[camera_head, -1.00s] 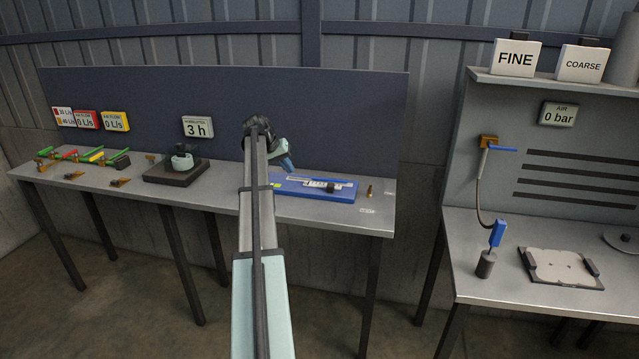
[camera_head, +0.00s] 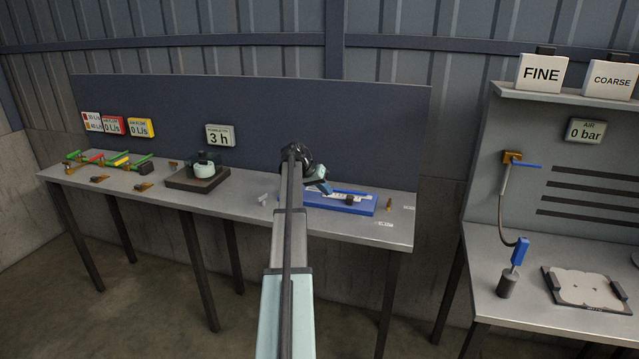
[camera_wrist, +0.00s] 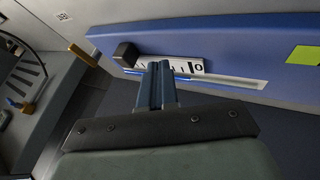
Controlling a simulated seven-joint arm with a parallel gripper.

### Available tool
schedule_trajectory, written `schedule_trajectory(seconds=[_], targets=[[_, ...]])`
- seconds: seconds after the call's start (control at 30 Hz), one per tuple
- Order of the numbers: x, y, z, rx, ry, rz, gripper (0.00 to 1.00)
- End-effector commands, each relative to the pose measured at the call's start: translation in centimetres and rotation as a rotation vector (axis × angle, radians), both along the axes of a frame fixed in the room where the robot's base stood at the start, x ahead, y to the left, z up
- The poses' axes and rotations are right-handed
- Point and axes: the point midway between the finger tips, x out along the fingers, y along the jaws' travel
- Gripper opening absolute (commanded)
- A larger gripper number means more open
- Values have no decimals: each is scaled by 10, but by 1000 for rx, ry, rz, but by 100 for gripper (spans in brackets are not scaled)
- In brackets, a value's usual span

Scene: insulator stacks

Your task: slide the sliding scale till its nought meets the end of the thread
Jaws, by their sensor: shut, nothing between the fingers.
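The blue board (camera_head: 361,210) lies on the left bench; it fills the upper part of the wrist view (camera_wrist: 225,38). On it a white sliding scale (camera_wrist: 197,66) with black marks bears a nought at its right end in the wrist view. A dark block (camera_wrist: 126,54) stands at the scale's other end; it also shows in the head view (camera_head: 349,200). A pale slot runs alongside. My gripper (camera_wrist: 156,68) is shut and empty, its fingertips over the scale's middle and covering part of it. Contact cannot be told. I cannot make out the thread's end.
A brass piece (camera_head: 389,204) stands just beyond the board's right end. Small grey pieces (camera_head: 264,198) lie left of the board. A dark stand with a pale pot (camera_head: 203,170) is farther left. A green square (camera_wrist: 305,55) is on the board.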

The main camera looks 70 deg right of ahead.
Motion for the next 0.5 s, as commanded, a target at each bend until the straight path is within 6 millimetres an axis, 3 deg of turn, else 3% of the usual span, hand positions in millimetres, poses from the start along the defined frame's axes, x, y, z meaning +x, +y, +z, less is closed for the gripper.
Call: schedule_trajectory(seconds=[0.1, 0.3, 0.5], targets=[[-10, -8, -17, 2, 1, -1, 0], [-36, -6, -15, -1, 0, 0, 0], [-47, -7, -15, -1, -1, 1, 0]])
